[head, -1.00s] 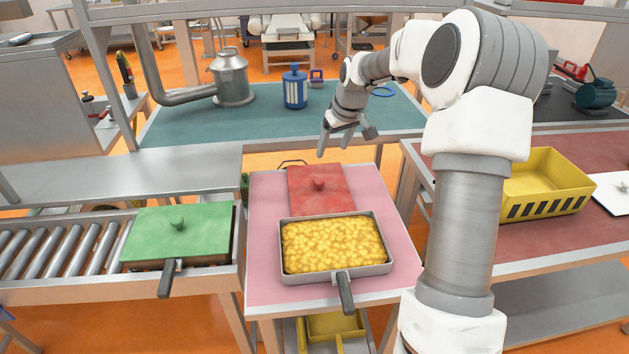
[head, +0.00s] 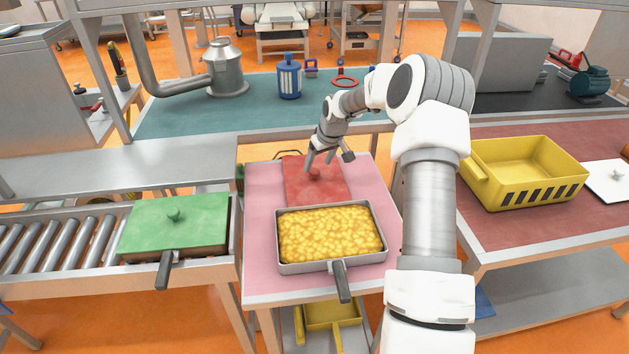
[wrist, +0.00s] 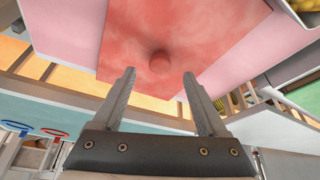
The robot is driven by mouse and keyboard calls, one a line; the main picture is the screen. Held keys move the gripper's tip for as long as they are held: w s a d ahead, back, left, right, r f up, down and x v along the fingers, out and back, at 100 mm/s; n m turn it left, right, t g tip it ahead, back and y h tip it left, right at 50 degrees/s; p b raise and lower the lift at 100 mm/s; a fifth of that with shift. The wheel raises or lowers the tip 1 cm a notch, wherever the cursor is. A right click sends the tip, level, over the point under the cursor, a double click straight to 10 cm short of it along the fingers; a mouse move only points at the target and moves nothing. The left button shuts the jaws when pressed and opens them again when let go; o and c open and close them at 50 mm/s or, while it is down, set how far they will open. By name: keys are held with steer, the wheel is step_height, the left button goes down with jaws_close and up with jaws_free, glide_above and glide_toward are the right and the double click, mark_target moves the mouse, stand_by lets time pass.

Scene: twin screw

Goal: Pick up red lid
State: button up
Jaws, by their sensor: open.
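The red lid (head: 330,190) lies flat on the pink table top, behind the pan of yellow food (head: 331,236). Its round red knob (head: 315,173) sticks up from the middle. My gripper (head: 325,163) is over the back part of the lid, open and empty. In the wrist view the two fingers of my gripper (wrist: 160,75) point toward the lid (wrist: 120,40). The knob (wrist: 160,62) shows in line with the gap between the fingertips, a little beyond them. I cannot tell the exact height of the fingertips above the lid.
A green lid (head: 177,220) covers a pan on the roller conveyor at the left. A yellow crate (head: 530,172) and a white lid (head: 610,180) are on the right table. The pan's handle (head: 342,282) juts over the pink table's front edge. A blue canister (head: 290,78) stands behind.

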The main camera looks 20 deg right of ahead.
mark_target(315, 171)
steer(key=shift+x, duration=2.3)
jaws_close()
